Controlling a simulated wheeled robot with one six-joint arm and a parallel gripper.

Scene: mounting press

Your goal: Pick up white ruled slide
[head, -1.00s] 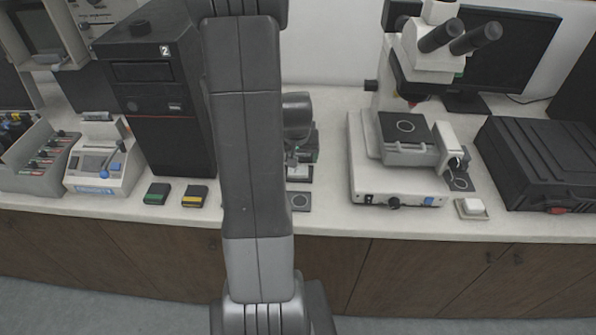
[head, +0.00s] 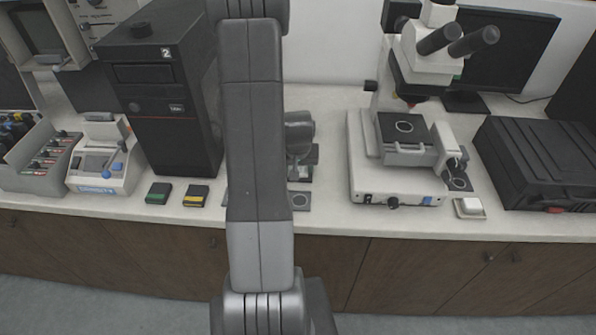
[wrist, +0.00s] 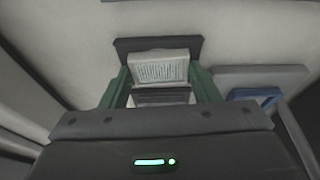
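The white ruled slide (wrist: 158,68) shows in the wrist view as a pale block with fine dark lines, in front of a dark flat plate (wrist: 158,44). My gripper (wrist: 159,80) has one green finger on each side of the slide, spread wide. The fingertips are close to its side edges; contact is not clear. In the head view, my gripper (head: 302,172) is low over the counter, right of the black tower, and my arm hides much of it. A small white patch shows there, too small to make out.
A microscope (head: 385,185) stands to the right, with a small white dish (head: 470,207) beside it. A dark plate with a ring (head: 299,201) lies near the counter's front edge. A green-marked box (head: 158,193) and a yellow-marked box (head: 196,195) lie left of my arm.

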